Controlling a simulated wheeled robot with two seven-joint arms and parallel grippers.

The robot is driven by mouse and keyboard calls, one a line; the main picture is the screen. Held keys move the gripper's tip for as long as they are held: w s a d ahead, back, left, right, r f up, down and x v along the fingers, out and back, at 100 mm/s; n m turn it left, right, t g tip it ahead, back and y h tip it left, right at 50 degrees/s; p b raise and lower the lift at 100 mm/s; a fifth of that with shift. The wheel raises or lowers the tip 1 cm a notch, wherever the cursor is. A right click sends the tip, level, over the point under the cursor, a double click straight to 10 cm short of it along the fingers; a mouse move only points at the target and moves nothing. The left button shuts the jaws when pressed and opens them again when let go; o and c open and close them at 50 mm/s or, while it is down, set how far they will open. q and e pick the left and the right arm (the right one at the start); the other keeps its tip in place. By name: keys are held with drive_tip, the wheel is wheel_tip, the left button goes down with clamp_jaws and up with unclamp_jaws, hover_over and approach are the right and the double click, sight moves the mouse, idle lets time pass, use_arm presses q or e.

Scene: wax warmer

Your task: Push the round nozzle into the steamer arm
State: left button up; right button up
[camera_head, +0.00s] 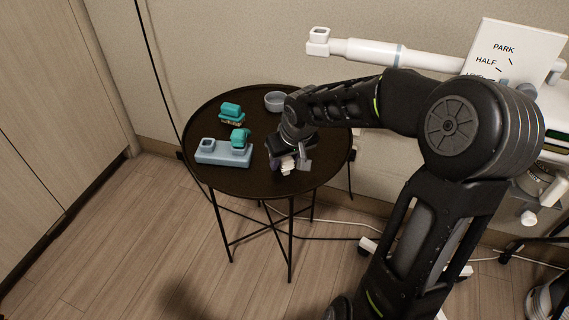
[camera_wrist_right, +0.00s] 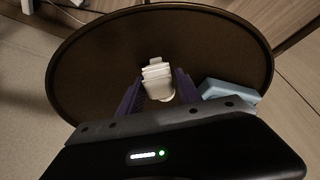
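The white piece (camera_head: 288,168), which looks like the nozzle, is on or just above the dark round table. In the right wrist view the ribbed white nozzle (camera_wrist_right: 157,78) lies between my two purple fingers, with its rounded part toward the palm. My right gripper (camera_head: 287,160) reaches down over the table's right side; in the wrist view its fingers (camera_wrist_right: 160,88) flank the nozzle closely. Whether both fingers press on it I cannot tell. The steamer arm (camera_head: 370,50) is a white tube at the back, with a square open socket (camera_head: 318,40) at its left end. My left gripper is not in view.
On the table (camera_head: 255,185) are a blue-grey holder (camera_head: 222,155) with a teal piece (camera_head: 240,138) in its right part, another teal piece (camera_head: 231,113) behind it, and a grey bowl (camera_head: 275,101). A white PARK/HALF sign (camera_head: 512,55) stands at the back right.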

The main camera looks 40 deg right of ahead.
clamp_jaws()
idle(0.4)
wheel_tip(320, 180, up, 10)
drive_tip(key=p, duration=0.2)
drive_tip(key=shift+p, duration=0.3)
idle(0.8)
